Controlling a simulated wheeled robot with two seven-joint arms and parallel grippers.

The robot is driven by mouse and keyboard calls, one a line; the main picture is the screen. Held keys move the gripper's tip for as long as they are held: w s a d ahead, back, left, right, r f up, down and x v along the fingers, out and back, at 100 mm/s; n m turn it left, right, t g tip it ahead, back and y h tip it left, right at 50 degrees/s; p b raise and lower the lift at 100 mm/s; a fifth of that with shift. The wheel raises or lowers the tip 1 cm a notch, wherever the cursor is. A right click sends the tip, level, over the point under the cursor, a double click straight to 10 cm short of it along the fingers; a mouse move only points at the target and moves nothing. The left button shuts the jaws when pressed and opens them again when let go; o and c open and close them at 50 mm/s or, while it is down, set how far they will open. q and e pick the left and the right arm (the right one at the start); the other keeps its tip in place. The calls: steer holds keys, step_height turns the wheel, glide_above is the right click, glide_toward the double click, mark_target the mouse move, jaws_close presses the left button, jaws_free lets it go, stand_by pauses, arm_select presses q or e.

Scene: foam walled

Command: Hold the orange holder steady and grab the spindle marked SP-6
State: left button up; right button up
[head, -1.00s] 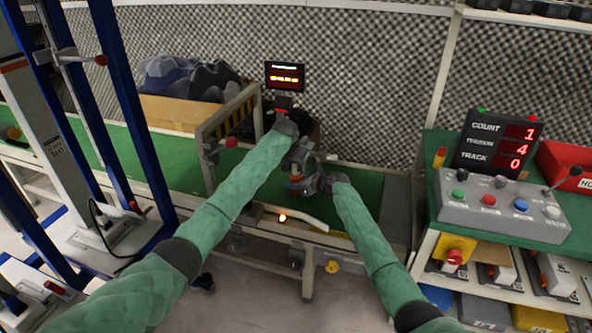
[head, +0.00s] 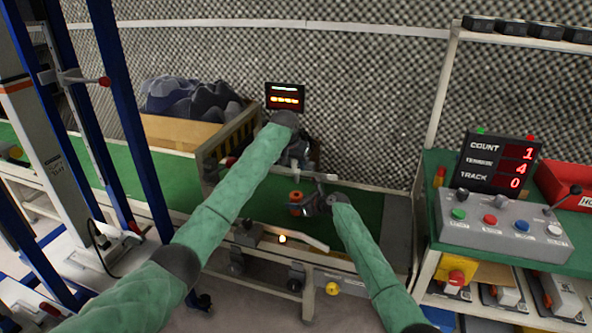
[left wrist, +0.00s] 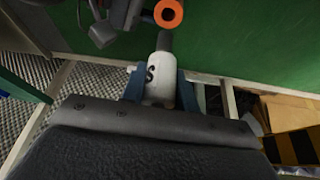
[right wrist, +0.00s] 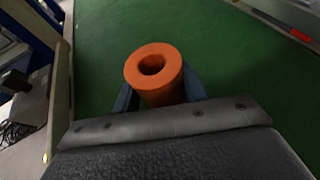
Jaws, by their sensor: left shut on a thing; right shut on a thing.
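The orange holder (head: 296,197) is a hollow cylinder over the green belt. My right gripper (right wrist: 158,90) is shut on the orange holder (right wrist: 167,88), whose round opening looks empty in the right wrist view. My left gripper (left wrist: 160,84) is shut on a white spindle (left wrist: 160,87) with a dark tip. A black "S" shows on the spindle; the rest of its marking is hidden. In the left wrist view the spindle's tip is apart from the orange holder (left wrist: 168,13). In the head view the left gripper (head: 297,160) is above the holder.
A wooden barrier (head: 225,142) stands beside the left arm. A small display (head: 285,97) is behind it. A control box (head: 505,228) and counter display (head: 496,163) are on the right bench. The green belt (head: 355,212) is clear right of the grippers.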

steer(key=o, duration=1.1)
steer(key=shift+d, duration=0.1)
steer(key=v, duration=1.1)
steer(key=shift+s+d+r, duration=0.15)
steer(key=shift+r, duration=0.05)
steer(key=shift+s+d+n, duration=0.1)
steer(key=shift+n, duration=0.2)
